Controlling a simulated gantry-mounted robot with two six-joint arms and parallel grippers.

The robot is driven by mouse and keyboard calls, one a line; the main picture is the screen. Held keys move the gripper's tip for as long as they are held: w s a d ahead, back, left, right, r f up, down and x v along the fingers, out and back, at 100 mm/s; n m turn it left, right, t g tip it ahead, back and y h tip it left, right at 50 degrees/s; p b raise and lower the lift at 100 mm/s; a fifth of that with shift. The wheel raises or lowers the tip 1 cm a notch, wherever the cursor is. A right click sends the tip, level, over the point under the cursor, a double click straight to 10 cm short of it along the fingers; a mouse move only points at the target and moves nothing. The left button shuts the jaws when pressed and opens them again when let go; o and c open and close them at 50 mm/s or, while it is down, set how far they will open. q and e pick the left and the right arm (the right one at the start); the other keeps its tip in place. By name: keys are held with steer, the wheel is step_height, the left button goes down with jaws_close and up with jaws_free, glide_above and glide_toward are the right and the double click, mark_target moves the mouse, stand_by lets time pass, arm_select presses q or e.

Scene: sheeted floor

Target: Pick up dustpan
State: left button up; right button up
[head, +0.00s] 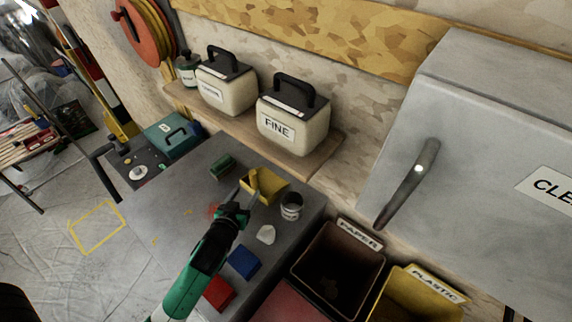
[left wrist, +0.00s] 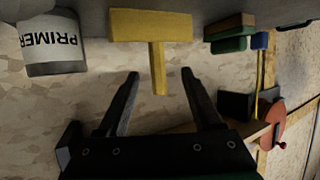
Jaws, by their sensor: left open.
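The yellow dustpan (head: 268,187) is on the grey worktop (head: 165,195), near its back edge. In the left wrist view the dustpan (left wrist: 150,26) shows with its handle pointing towards my left gripper (left wrist: 160,75). The end of the handle appears between the two fingertips, which are apart and do not visibly grip it. In the head view my left gripper (head: 247,198) is right at the near side of the dustpan, and its fingers partly overlap it. My right gripper is in neither view.
A primer can (head: 291,206) stands close right of the dustpan, with a green block (head: 222,167) to the left. A white lump (head: 266,234), blue block (head: 243,262) and red block (head: 219,293) lie nearer. The paper bin (head: 372,258) is right; the worktop's left is mostly clear.

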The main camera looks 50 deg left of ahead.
mark_target(253, 186)
arm_select(q)
steer(key=shift+f, duration=0.2)
steer(key=shift+s+d+f, duration=0.1)
steer(key=shift+d, duration=0.15)
steer(key=b+x, duration=0.1)
steer(key=x, duration=0.5)
steer(key=shift+d, duration=0.1)
steer(key=b+x, duration=0.1)
steer(key=x, duration=0.4)
steer(key=shift+b, duration=0.4)
jaws_close()
